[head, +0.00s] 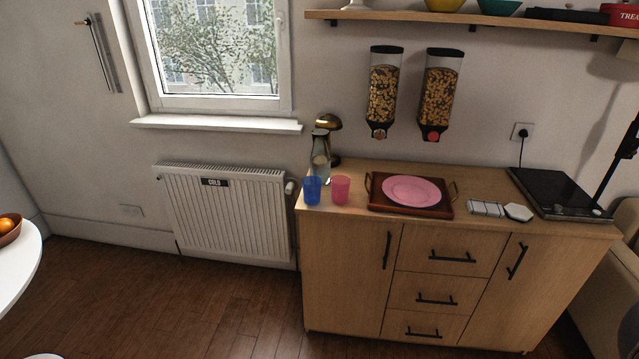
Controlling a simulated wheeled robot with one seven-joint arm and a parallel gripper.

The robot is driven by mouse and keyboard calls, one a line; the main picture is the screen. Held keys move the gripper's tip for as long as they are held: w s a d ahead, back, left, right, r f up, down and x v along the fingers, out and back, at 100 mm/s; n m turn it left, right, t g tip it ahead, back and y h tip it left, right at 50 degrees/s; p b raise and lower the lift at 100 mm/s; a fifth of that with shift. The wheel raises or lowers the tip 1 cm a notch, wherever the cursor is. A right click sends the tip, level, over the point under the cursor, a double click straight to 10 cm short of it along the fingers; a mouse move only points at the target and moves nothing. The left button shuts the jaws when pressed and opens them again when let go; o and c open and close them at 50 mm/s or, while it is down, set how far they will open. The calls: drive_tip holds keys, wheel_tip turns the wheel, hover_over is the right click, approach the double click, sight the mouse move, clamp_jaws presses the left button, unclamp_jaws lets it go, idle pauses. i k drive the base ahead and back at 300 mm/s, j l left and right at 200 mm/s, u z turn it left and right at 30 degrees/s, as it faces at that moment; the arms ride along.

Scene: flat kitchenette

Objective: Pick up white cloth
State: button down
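A small white folded cloth with dark stripes (486,208) appears to lie flat on the wooden cabinet top (470,174), near its front edge. It sits between the wooden tray and a white six-sided flat piece (518,212). The cloth looks uncovered, but its fine detail is too small to tell. My gripper is not in view.
A wooden tray (446,208) with a pink plate (411,190) stands left of the cloth. A blue cup (312,190), a pink cup (341,190) and a glass bottle (320,155) stand farther left. A black hob (560,193) is right. The floor before the radiator (225,212) is clear.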

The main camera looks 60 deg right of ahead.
sight(477, 206)
drive_tip(key=z, duration=2.15)
